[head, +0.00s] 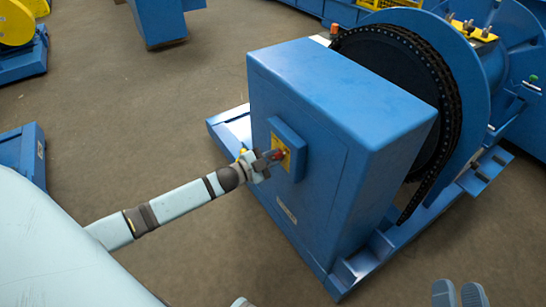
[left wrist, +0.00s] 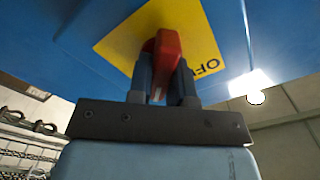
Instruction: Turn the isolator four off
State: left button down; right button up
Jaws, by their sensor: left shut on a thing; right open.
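The isolator is a red rotary handle (head: 281,155) on a yellow plate (head: 279,147), fixed to a small blue box on the side of a large blue cabinet (head: 330,100). My left gripper (head: 270,160) reaches it from the left. In the left wrist view the fingers are closed on either side of the red handle (left wrist: 165,50), in front of the yellow plate (left wrist: 203,38). Black lettering reading "OFF" stands at the plate's right edge. The fingers hide part of the handle. My right gripper (head: 458,293) is open and empty at the bottom right of the head view, away from the cabinet.
A large dark chain wheel (head: 385,75) with a chain stands behind the cabinet, beside blue machinery. The cabinet rests on a blue base frame (head: 350,268). Other blue machines stand at the left and back. The brown floor (head: 130,120) to the left is clear.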

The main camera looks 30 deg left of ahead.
pick_arm(q)
jog(key=shift+r, duration=0.1)
jog(key=shift+p, duration=0.45)
jog(key=n+p, duration=0.2)
jog(key=n, duration=0.1)
jog(key=n+p, duration=0.2)
jog(key=p, duration=0.1)
jog(key=shift+a+r+n+p, duration=0.1)
jog(key=shift+r+n+p, duration=0.1)
jog(key=shift+n+p, duration=0.15)
jog(key=shift+n, duration=0.55)
jog(key=n+p, duration=0.1)
jog(key=n, duration=0.1)
jog(key=n+p, duration=0.1)
jog(key=n, duration=0.1)
jog(key=shift+w+a+f, duration=0.1)
jog(key=shift+a+f, duration=0.05)
jog(key=n+p, duration=0.1)
jog(key=n, duration=0.2)
jog(key=shift+a+f+n, duration=0.1)
jog(key=shift+n, duration=0.3)
jog(key=shift+f+n, duration=0.1)
jog(key=shift+n, duration=1.5)
pick_arm(e)
jog(key=s+d+f+g+h, duration=0.2)
jog(key=d+f+g+h, duration=0.2)
jog(key=f, duration=0.6)
jog(key=shift+s+d+f+g+h, duration=0.3)
jog(key=shift+d+g, duration=0.4)
jog(key=shift+g, duration=0.3)
